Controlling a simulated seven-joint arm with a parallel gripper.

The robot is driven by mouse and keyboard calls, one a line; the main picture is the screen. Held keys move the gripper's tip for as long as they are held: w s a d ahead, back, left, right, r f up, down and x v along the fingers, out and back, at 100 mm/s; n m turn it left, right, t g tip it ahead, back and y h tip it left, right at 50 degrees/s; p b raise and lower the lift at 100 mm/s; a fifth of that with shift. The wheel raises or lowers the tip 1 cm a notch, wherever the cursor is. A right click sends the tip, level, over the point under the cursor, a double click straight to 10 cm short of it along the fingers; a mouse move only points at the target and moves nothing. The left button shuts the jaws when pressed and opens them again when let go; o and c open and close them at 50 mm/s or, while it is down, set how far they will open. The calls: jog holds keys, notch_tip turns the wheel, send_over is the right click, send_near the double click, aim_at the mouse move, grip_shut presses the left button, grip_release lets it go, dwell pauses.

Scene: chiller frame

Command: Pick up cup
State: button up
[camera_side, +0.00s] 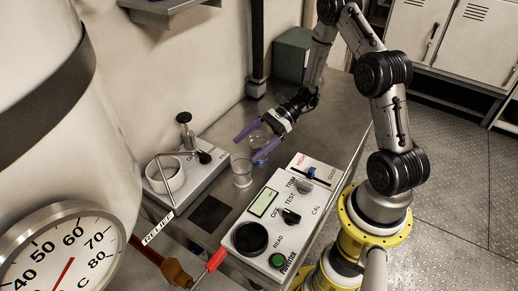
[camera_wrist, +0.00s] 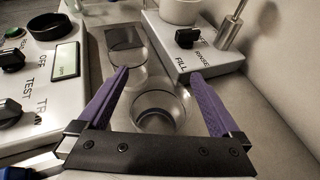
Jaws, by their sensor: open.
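Two clear glass cups stand upright on the metal bench. The nearer cup in the wrist view (camera_wrist: 158,118) lies between my gripper's purple fingers, low in the picture; in the side view it is faint and partly hidden by the fingers. The other cup (camera_side: 242,180) stands beyond the fingertips, and its rim area shows behind the left fingertip in the wrist view (camera_wrist: 128,84). My gripper (camera_side: 247,149) is open, with its fingers on either side of the nearer cup (camera_wrist: 160,75). I cannot tell whether a finger touches either cup.
A meter box (camera_side: 272,222) with knobs stands on one side of the cups. A fill-and-rinse unit (camera_side: 205,178) with a white ring holder and a plunger stands on the other, by the wall. A dark square pad (camera_side: 209,214) lies on the bench.

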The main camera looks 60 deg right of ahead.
jog(key=c, duration=1.4)
jog(key=shift+o, duration=0.2)
jog(key=shift+r, duration=0.15)
